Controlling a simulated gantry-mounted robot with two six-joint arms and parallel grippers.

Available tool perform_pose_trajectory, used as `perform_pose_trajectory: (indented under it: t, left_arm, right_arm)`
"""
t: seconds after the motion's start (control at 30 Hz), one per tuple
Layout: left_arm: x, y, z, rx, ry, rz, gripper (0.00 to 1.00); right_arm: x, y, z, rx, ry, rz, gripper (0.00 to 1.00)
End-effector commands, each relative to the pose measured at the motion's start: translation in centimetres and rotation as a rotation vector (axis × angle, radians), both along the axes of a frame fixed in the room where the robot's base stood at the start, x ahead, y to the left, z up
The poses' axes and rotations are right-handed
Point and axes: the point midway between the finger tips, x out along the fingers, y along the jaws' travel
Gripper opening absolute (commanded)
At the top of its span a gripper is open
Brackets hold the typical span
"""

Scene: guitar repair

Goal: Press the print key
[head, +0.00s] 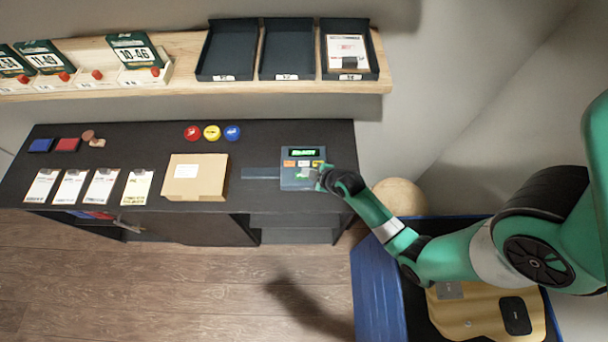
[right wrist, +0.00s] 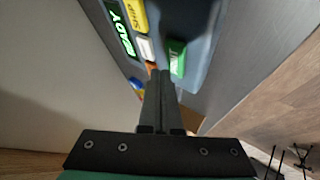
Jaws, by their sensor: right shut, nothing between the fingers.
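The label device (head: 299,169) sits at the right end of the dark desk, with a lit green display (right wrist: 122,30) that appears to read READY. Its keys show in the right wrist view: a yellow key (right wrist: 136,14) marked Ship, a white key (right wrist: 146,48), an orange key partly behind the fingers, and a larger green key (right wrist: 177,57) whose lettering I cannot read clearly. My right gripper (head: 322,179) is at the device's right front edge. In the right wrist view, its shut, empty fingertips (right wrist: 160,74) appear just beside the green key; contact is unclear. My left gripper is out of view.
A cardboard box (head: 208,177), several clipboards (head: 103,185) and three round coloured pieces (head: 212,132) lie on the desk (head: 300,137). A wooden shelf (head: 230,88) with dark trays (head: 287,50) runs behind. A blue bin (head: 376,290) stands at lower right.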

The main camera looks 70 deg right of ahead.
Motion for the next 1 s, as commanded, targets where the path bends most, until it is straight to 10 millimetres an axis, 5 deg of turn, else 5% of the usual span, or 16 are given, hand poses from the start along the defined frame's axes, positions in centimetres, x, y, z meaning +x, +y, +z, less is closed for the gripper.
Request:
perform_pose_trajectory:
  t: [1.0]
  left_arm:
    - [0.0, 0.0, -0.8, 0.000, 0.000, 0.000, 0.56]
  right_arm:
    - [0.0, 0.0, -1.1, 0.000, 0.000, 0.000, 0.00]
